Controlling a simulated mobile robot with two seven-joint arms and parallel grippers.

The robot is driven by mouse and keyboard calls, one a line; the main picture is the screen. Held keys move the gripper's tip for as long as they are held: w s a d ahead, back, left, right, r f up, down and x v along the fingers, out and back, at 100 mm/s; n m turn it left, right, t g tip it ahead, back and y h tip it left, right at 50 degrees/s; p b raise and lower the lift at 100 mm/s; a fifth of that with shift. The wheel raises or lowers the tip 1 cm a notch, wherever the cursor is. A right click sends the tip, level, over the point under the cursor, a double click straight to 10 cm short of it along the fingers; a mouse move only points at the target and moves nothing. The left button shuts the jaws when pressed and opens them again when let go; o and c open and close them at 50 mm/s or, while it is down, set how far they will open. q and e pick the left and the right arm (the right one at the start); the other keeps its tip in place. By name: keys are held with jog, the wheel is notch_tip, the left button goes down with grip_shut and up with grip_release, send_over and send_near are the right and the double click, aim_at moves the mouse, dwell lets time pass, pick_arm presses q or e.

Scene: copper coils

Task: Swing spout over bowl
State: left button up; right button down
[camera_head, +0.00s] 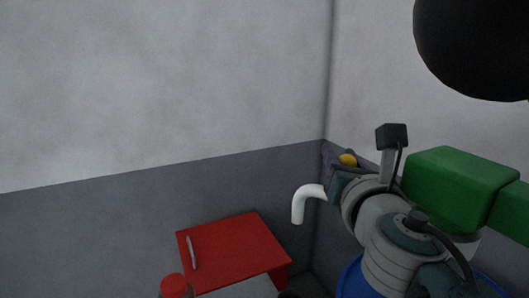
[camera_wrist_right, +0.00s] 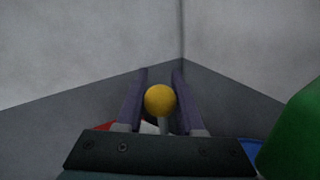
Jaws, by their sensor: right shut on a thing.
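A white curved spout (camera_head: 305,198) shows in the head view, its open end bent downward left of my right wrist. A yellow ball knob (camera_head: 348,160) sits between the purple fingers of my right gripper (camera_head: 333,157). In the right wrist view the knob (camera_wrist_right: 160,100) is on a thin grey stem, with a finger on each side, and my right gripper (camera_wrist_right: 160,78) is shut on it. Where the stem meets the spout is hidden. I cannot make out a bowl for certain. My left gripper is not in view.
A red cabinet-like box (camera_head: 235,252) with a grey handle stands left of the spout. A red-topped object (camera_head: 174,286) is at the bottom edge. A blue rounded rim (camera_head: 350,277) lies partly behind my arm. Walls meet in a corner close behind my gripper.

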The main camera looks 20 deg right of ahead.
jog(key=shift+a, duration=0.1)
jog(key=shift+s+a+n+t+y+p, duration=0.35)
jog(key=shift+a+n+y, duration=0.25)
jog(key=shift+y, duration=0.3)
jog(key=s+a+n+g+y+b, duration=0.2)
jog(key=s+a+n+y+b, duration=0.3)
jog(key=y, duration=0.9)
jog(key=shift+s+a+n+b, duration=0.35)
jog(key=shift+s+a+n, duration=0.9)
jog(key=shift+s+n, duration=1.25)
jog(key=shift+s+y, duration=0.3)
jog(key=c, duration=0.5)
grip_release()
jog(key=shift+m, duration=0.3)
jog(key=shift+c, duration=0.2)
